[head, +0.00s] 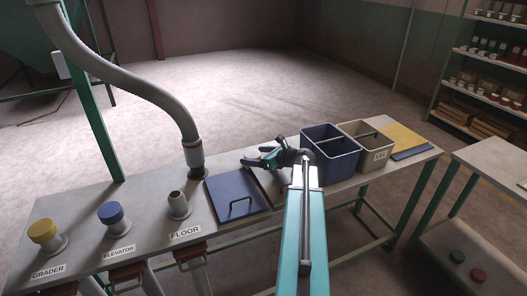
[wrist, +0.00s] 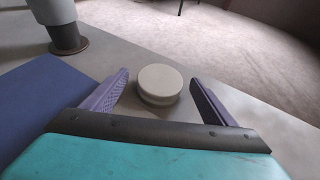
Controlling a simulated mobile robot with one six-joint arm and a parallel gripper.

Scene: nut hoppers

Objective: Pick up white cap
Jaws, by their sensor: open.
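The white cap (wrist: 160,82) is a short round disc standing on the grey bench in the wrist view. My gripper (wrist: 158,79) is open, with one purple finger on each side of the cap and a gap on both sides. The cap lies around and just beyond the level of the fingertips, and nothing is held. In the head view my gripper (head: 261,152) is low over the bench behind the blue lidded panel; the cap is too small and too covered there to make out clearly.
A blue panel with a handle (head: 236,195) lies left of my gripper. A hose end (head: 193,160) stands beyond it. Blue (head: 330,160) and beige (head: 366,150) bins stand at the right. Yellow (head: 43,231) and blue (head: 111,213) caps sit on ports; the FLOOR port (head: 179,204) is uncapped.

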